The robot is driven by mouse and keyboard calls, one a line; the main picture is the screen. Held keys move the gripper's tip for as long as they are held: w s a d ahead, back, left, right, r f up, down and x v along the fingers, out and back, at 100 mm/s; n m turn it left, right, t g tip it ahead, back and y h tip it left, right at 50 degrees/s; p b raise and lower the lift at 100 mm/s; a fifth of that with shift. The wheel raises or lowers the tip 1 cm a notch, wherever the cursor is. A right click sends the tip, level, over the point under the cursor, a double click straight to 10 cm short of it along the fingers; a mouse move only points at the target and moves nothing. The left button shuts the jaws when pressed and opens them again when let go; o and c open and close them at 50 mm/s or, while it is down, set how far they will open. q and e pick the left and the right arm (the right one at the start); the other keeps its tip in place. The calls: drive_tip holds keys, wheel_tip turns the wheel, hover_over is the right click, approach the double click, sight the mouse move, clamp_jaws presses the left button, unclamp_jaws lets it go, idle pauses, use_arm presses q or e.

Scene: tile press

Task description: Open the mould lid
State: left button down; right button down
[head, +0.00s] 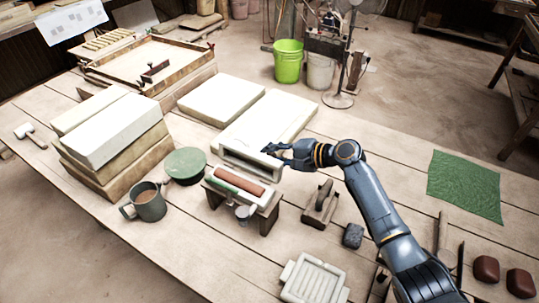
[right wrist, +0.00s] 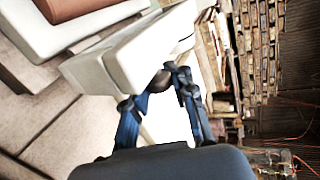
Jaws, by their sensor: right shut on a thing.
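The mould (head: 268,120) is a pale, blocky plaster form on the table, with a dark gap along its front side. Its pale upper slab, which looks like the lid, also shows in the right wrist view (right wrist: 130,55). My right gripper (head: 270,150) is at the front edge of this slab. In the right wrist view, its fingers (right wrist: 165,82) are closed around a small dark knob (right wrist: 160,80) at the slab's edge. The fingers hide part of the knob. I cannot tell how far the lid is raised. My left gripper is not in view.
Another pale slab (head: 221,99) lies left of the mould. Stacked blocks (head: 115,140) stand left. A green cloth (head: 465,185) lies right.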

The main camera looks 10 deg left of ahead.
drive_tip(key=shift+w+d+f, duration=0.15)
drive_tip(key=shift+d+f, duration=0.05)
drive_tip(key=shift+d, duration=0.05)
drive_tip(key=c, duration=1.1)
unclamp_jaws()
drive_tip(key=shift+d, duration=0.15)
drive_tip(key=shift+r, duration=0.1)
drive_tip(key=v, duration=1.2)
